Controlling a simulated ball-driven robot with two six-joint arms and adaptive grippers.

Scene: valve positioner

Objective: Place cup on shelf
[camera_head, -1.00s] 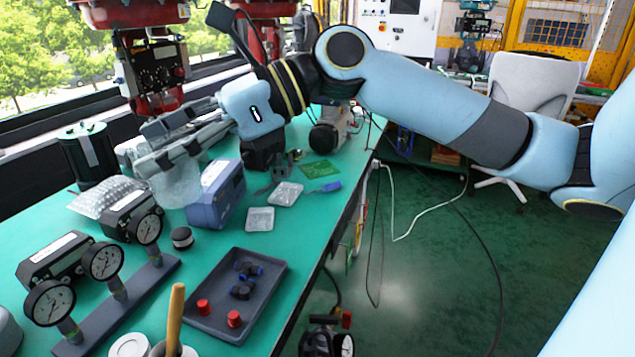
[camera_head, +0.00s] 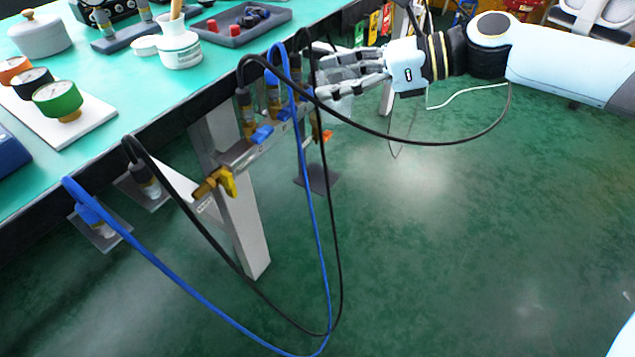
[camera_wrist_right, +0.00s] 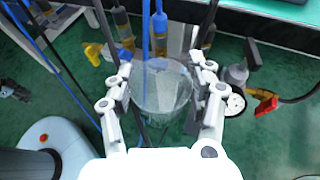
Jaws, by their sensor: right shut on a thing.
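My right gripper (camera_head: 325,76) is beside the front edge of the bench, over the floor, with its fingers pointing left. It is shut on a clear cup. In the right wrist view the see-through cup (camera_wrist_right: 161,88) sits between the two fingers (camera_wrist_right: 163,92), with its round rim facing the camera. In the head view the cup is mostly hidden by fingers and hoses. I cannot make out a shelf for certain in either view. My left gripper is not in view.
Black and blue hoses (camera_head: 318,225) loop from fittings at the bench edge, close to the gripper. A manifold with a yellow valve handle (camera_head: 228,181) hangs by the bench leg (camera_head: 240,225). The green bench top (camera_head: 110,75) holds gauges and a dark tray (camera_head: 238,31). Open floor lies right.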

